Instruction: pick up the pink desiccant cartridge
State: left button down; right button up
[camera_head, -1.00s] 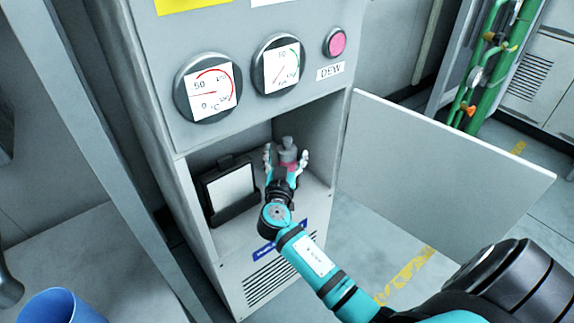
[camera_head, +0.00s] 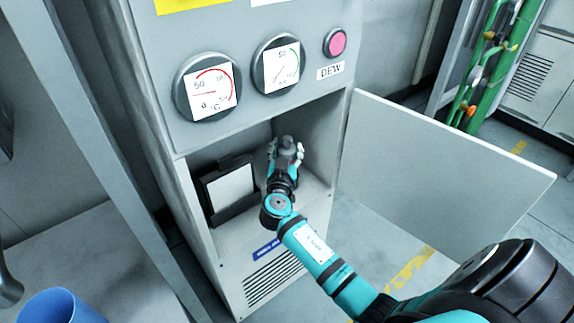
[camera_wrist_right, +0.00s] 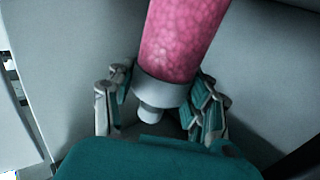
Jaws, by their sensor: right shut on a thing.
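The pink desiccant cartridge (camera_wrist_right: 182,42) shows large in the right wrist view, with a grey collar and a small grey nozzle at its near end. My right gripper (camera_wrist_right: 160,98) is shut on it, with fingers on both sides of the collar. In the head view the right gripper (camera_head: 285,152) is inside the open cabinet compartment, and a grey end of the cartridge (camera_head: 288,142) shows between the fingers. The gripper and arm hide most of the cartridge there. My left gripper is not in view.
The grey cabinet (camera_head: 205,143) has dials and a pink button (camera_head: 337,43) above the compartment. Its door (camera_head: 440,165) stands open to the right. A dark-framed panel (camera_head: 229,188) stands left inside the compartment. A blue cup (camera_head: 58,308) is at the lower left.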

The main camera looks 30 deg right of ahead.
grip_shut()
jog(key=shift+r, duration=0.1)
